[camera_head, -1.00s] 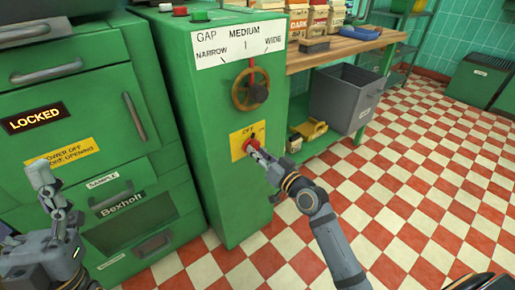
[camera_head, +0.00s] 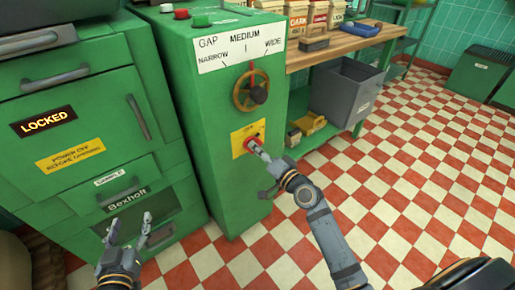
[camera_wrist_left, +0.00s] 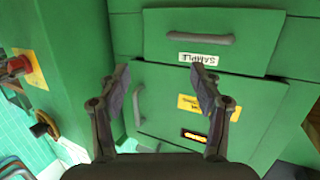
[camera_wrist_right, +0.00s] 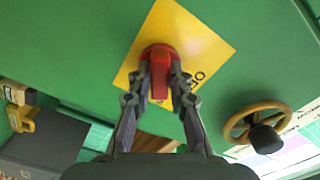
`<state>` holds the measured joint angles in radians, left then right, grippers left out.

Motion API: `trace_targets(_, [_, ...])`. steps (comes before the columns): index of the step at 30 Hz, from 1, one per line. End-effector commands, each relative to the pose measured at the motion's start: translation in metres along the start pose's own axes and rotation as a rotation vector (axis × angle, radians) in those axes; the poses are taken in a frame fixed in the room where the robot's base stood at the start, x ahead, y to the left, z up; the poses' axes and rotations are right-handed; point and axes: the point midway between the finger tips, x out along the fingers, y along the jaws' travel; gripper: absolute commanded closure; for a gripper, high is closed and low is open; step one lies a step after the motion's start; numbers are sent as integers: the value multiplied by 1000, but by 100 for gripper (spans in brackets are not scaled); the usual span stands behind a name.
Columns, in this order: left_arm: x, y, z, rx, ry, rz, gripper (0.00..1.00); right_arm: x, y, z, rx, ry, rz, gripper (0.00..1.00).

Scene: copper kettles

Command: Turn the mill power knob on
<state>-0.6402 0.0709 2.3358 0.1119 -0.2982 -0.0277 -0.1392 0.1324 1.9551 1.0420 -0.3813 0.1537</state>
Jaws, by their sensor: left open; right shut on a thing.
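The red power knob (camera_wrist_right: 159,62) sits on a yellow plate (camera_wrist_right: 200,45) on the front of the green mill cabinet. In the head view the knob (camera_head: 250,142) is partly hidden by my right gripper (camera_head: 258,150). In the right wrist view my right gripper (camera_wrist_right: 160,85) has one finger on each side of the knob's bar and is shut on it. The plate's lettering is partly covered, so the knob's setting is hard to read. My left gripper (camera_head: 128,232) is open and empty in front of the sample drawer.
A brass handwheel (camera_head: 250,90) is above the knob, under the gap scale (camera_head: 238,48). A cabinet with a lit LOCKED sign (camera_head: 43,121) and drawers stands at left. The checkered floor is open at right.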

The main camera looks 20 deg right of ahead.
Motion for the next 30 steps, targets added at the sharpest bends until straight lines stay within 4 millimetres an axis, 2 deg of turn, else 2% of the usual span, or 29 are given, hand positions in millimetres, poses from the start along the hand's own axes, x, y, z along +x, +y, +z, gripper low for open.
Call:
trace_targets(6, [-3,0,17,-6,-67,2,35,0,0,0,35,1,0,100])
trace_targets(18, [-3,1,19,-6,-76,2,35,0,0,0,40,1,0,100])
trace_targets(19, [-3,1,19,-6,-76,2,35,0,0,0,40,1,0,79])
trace_targets(23, [-3,1,19,-6,-75,2,35,0,0,0,40,1,0,61])
trace_targets(24, [-3,1,19,-6,-75,2,35,0,0,0,39,1,0,58])
trace_targets(30, [-3,0,19,-6,-75,2,35,0,0,0,39,0,0,58])
